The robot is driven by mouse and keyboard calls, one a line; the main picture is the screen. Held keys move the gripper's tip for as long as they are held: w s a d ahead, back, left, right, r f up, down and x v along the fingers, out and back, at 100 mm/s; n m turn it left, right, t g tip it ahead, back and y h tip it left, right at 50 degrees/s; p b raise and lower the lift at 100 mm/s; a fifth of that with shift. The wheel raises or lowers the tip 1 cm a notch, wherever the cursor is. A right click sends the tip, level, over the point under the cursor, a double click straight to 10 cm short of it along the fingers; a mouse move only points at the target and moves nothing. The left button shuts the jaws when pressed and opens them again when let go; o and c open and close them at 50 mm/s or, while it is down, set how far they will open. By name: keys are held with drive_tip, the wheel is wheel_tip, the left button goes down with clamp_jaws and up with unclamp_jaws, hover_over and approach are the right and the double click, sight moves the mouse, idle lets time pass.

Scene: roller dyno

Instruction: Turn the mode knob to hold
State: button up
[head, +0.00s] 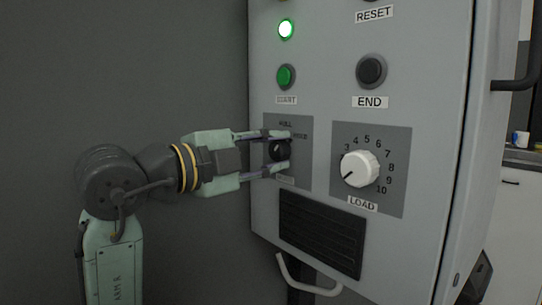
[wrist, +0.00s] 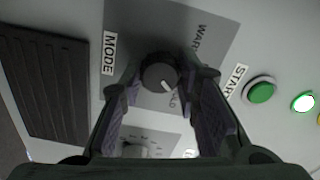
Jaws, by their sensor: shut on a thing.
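The black mode knob (head: 279,151) sits on a dark grey plate on the cabinet front. My gripper (head: 286,150) reaches it from the left, one finger above and one below. In the wrist view the knob (wrist: 157,70) lies between the fingertips of my gripper (wrist: 160,80), which is shut on it. Its white pointer line faces down and right, toward lettering ending in "LD" that a finger partly hides. In the head view the HOLD label (head: 301,136) is right of and above the knob. The MODE label (wrist: 109,53) shows in the wrist view.
The white LOAD dial (head: 360,168) is close to the right. A lit green lamp (head: 286,29), the green START button (head: 286,76) and the black END button (head: 371,70) are above. A black vent (head: 321,232) and a bar handle (head: 305,280) are below.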

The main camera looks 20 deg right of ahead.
drive_tip(key=shift+m, duration=0.6)
drive_tip(key=o, duration=1.2)
drive_tip(key=shift+a, duration=0.1)
drive_tip(key=v, duration=1.1)
drive_tip(key=shift+s+a, duration=0.15)
drive_tip(key=shift+a, duration=0.25)
